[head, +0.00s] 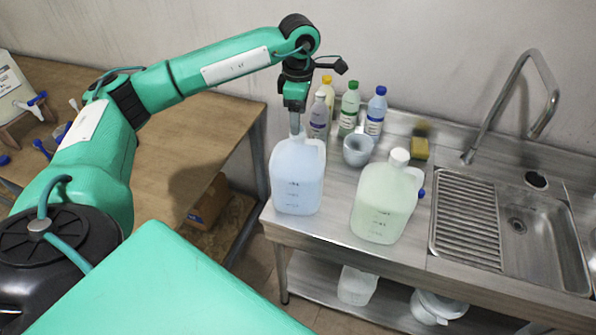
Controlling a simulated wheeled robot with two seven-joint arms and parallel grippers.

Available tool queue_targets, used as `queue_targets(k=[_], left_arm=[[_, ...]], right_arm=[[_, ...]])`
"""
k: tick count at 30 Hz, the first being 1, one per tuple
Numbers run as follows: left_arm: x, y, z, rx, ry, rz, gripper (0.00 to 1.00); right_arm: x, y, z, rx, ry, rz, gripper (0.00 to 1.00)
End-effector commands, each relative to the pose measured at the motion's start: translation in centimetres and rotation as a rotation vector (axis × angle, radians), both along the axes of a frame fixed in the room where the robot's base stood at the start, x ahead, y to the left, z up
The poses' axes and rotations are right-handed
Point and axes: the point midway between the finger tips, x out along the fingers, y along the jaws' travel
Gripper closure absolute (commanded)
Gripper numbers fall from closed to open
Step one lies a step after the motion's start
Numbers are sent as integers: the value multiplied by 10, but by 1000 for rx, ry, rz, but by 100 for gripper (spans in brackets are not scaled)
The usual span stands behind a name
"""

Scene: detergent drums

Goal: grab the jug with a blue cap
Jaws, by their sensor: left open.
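A jug with pale blue contents (297,178) stands upright near the left end of the steel counter. Its top is hidden behind my left gripper (296,125), so its cap colour does not show. My left gripper points down at the jug's neck and is open; whether it touches the jug is unclear. A second jug, with pale green contents (383,205) and a white cap (399,157), stands to the right. A small blue piece (421,193) shows at its right edge. My right gripper is not in view.
Several bottles, with blue (376,112), green (350,108) and yellow caps, stand behind the jugs near a grey bowl (358,150). A wooden table (190,150) lies left.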

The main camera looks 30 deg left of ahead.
Motion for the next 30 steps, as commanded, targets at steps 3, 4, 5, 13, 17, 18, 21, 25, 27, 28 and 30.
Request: queue_targets(k=[3, 4, 5, 13, 17, 18, 21, 25, 27, 28, 30], left_arm=[[0, 0, -8, -1, 1, 0, 33], [0, 0, -9, -1, 1, 0, 33], [0, 0, -10, -1, 1, 0, 33], [-2, 1, -34, -2, 4, 0, 33], [-2, 0, -52, -2, 2, -1, 33], [-1, 0, -55, -3, 1, -1, 33], [-1, 1, -61, -2, -1, -1, 33], [-1, 1, -62, -2, -1, -1, 33], [-1, 0, -62, -2, -1, -1, 33], [-1, 0, -62, -2, -1, -1, 37], [-1, 0, -62, -2, -1, -1, 51]], right_arm=[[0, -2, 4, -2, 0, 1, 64], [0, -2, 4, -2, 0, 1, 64], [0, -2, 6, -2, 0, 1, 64], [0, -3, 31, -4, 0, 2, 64], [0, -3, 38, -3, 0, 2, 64], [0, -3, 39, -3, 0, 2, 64], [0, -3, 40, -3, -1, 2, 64], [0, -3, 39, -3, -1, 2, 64], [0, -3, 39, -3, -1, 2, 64], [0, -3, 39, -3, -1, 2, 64], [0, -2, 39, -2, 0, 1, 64]])
